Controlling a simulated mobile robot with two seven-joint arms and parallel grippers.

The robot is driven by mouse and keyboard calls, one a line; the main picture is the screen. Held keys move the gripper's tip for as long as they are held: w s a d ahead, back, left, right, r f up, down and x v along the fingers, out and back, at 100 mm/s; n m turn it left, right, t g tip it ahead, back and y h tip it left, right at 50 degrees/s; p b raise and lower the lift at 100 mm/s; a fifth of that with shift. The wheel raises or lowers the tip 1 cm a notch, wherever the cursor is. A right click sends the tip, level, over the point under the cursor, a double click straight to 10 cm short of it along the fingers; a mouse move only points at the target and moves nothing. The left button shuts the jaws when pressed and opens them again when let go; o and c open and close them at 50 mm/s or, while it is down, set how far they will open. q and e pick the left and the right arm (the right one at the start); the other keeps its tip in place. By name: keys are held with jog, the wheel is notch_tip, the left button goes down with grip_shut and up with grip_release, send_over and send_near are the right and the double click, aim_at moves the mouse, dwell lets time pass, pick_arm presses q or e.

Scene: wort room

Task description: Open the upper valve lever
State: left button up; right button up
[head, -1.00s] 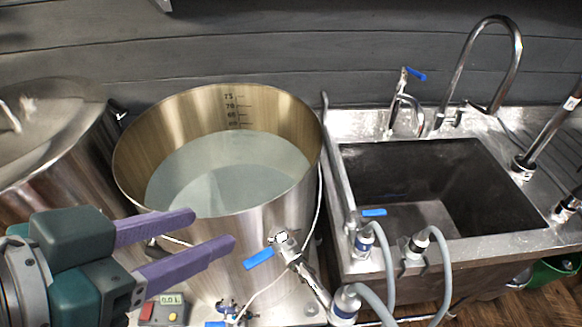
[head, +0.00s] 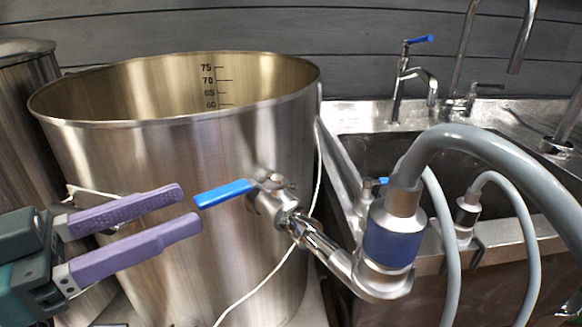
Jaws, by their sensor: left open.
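The upper valve lever (head: 222,193) is a blue handle on a steel valve (head: 272,202) on the side of the big steel kettle (head: 130,165). It points left from the valve and lies roughly level. My left gripper (head: 190,207) comes in from the left with two purple fingers. It is open and empty. Its fingertips are just left of the lever's free end, with the lever end close to the upper fingertip. I cannot tell whether they touch. My right gripper is not in view.
A steel pipe runs from the valve to a blue-collared coupling (head: 390,240) with a thick grey hose (head: 500,150) arching right. A thin white cable (head: 268,275) hangs in front of the kettle. A sink (head: 370,155) with taps is at the right.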

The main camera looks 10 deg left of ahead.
aim_at(250, 181)
pick_arm(q)
jog(key=x, duration=0.9)
jog(key=shift+s, duration=0.1)
grip_shut()
dwell(1.1)
